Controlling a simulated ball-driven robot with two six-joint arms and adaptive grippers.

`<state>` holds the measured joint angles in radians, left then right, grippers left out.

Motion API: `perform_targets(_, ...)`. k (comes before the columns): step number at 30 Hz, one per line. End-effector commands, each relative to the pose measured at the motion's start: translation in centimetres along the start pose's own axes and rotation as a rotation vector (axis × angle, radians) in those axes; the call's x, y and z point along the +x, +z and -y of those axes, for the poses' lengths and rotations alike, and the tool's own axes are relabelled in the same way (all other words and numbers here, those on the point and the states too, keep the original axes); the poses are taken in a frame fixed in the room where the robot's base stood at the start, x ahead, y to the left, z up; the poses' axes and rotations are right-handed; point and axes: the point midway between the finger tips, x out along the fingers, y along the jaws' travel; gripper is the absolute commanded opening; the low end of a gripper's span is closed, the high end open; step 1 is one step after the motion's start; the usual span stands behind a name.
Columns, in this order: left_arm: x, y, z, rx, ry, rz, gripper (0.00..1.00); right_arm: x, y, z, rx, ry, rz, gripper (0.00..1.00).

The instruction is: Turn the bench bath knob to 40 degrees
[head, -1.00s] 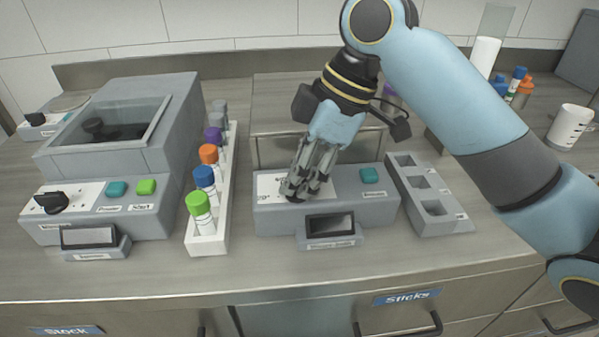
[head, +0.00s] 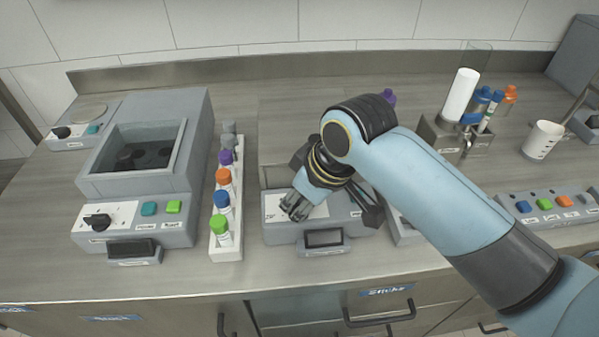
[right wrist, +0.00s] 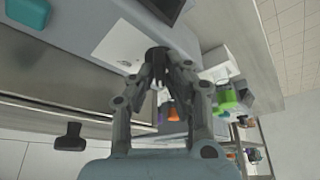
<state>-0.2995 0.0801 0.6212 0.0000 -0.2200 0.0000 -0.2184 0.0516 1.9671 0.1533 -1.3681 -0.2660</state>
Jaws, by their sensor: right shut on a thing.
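The bench bath (head: 283,233) is the grey box in the middle of the bench, with a white panel on its front. My right gripper (head: 294,211) reaches down to that panel and hides the knob in the head view. In the right wrist view the dark knob (right wrist: 156,54) shows between the fingertips of my right gripper (right wrist: 160,68), against the white panel (right wrist: 122,40). The fingers are shut on it. The knob's angle and the panel marks are too small to read. A small dark display (head: 323,238) sits in front of the bath. My left gripper is not in view.
A white rack (head: 226,248) of capped tubes stands close on the bath's left. A grey machine (head: 150,170) with its own black knob (head: 98,221) is further left. A grey block (head: 402,231) is partly hidden behind my right arm. A white cup (head: 542,140) stands far right.

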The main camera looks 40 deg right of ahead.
Motion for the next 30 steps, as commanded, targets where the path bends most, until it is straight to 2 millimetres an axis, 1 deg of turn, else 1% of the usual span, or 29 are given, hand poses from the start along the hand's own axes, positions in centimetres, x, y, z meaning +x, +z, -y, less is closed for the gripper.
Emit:
perform_targets(1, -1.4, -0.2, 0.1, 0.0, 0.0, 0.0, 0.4, -0.6, -0.2, 0.2, 0.037, 0.011, 0.003, 0.0)
perform_targets(3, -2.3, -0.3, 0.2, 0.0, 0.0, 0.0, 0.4, -0.5, -0.2, 0.2, 0.084, 0.032, 0.003, 0.0)
perform_targets(6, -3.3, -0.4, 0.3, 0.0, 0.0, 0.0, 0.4, -0.4, -0.1, 0.2, 0.144, 0.058, 0.002, 0.0)
perform_targets(12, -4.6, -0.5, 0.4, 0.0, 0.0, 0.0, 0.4, -0.2, -0.1, 0.1, 0.232, 0.095, 0.0, 0.0)
perform_targets(19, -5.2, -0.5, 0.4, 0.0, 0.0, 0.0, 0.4, -0.1, -0.1, 0.1, 0.28, 0.115, -0.001, 0.0)
perform_targets(30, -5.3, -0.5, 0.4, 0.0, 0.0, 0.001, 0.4, 0.0, -0.1, 0.1, 0.289, 0.119, -0.002, 0.0)
